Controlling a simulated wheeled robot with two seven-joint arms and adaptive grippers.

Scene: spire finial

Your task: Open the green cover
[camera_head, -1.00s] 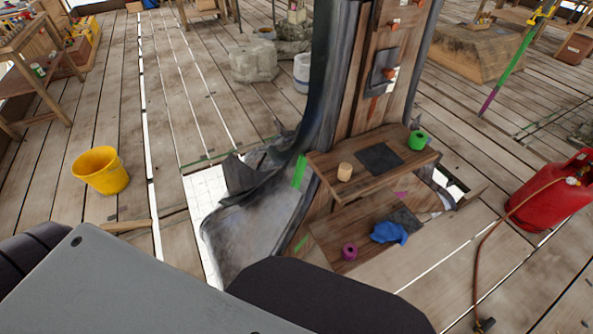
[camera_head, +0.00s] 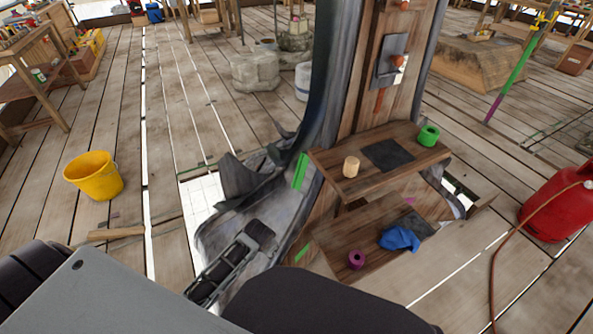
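A green strip (camera_head: 300,171) stands upright at the left end of the upper wooden shelf (camera_head: 407,165), and a smaller green strip (camera_head: 302,252) shows lower down by the lower shelf. A green ring-shaped piece (camera_head: 428,135) sits at the upper shelf's right back corner. I cannot tell which of these is the green cover. My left gripper (camera_head: 259,234) reaches up from the bottom in front of the grey metal sheet, left of and below the green strip, apart from it. It shows side-on, so its finger gap is hidden. My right gripper is not in view.
A pale wooden cylinder (camera_head: 351,166) and a dark square stand on the upper shelf. A purple ring (camera_head: 356,260) and blue cloth (camera_head: 399,239) lie on the lower one. A red gas cylinder (camera_head: 558,205) with a hose is right; a yellow bucket (camera_head: 94,175) is left.

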